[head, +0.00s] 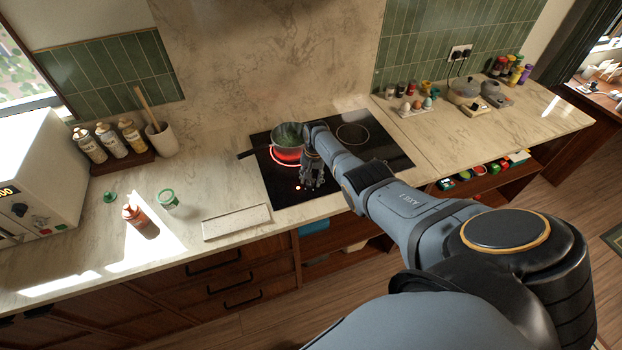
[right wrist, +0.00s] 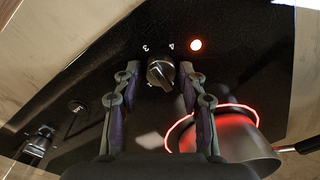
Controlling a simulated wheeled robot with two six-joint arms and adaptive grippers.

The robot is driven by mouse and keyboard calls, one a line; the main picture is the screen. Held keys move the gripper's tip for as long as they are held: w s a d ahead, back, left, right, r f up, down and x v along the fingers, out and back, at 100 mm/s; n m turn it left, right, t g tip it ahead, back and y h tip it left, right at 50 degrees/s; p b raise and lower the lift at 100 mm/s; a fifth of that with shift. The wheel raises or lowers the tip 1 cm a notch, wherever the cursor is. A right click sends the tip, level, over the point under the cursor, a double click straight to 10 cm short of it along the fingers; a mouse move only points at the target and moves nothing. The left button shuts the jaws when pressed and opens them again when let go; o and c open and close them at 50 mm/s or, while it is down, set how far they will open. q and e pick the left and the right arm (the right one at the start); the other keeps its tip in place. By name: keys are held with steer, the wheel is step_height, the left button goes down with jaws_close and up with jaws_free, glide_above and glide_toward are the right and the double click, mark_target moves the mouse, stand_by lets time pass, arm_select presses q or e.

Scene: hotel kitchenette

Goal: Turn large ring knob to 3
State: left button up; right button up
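The knob (right wrist: 160,72), dark with a metallic grip bar, stands on the black cooktop (head: 380,150) near its front edge. In the right wrist view, it sits between the two fingers of my right gripper (right wrist: 158,73). The fingers are open around it, with a small gap on each side. Printed marks 3 (right wrist: 145,48) and 4 (right wrist: 171,46) show beside the knob; its exact pointer setting is hard to read. In the head view, my right gripper (head: 312,178) points down and hides the knob. My left gripper is out of view.
A pot (head: 287,134) stands on a glowing red ring (head: 284,154) close behind my right gripper; its handle (right wrist: 303,145) sticks out. A light board (head: 236,222) lies left of the cooktop. An egg tray (head: 418,107) stands to the right.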

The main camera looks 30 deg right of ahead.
steer(key=shift+o, duration=0.6)
steer(key=shift+r, duration=0.15)
step_height(320, 180, up, 12)
steer(key=shift+s+d, duration=0.25)
steer(key=shift+s, duration=0.05)
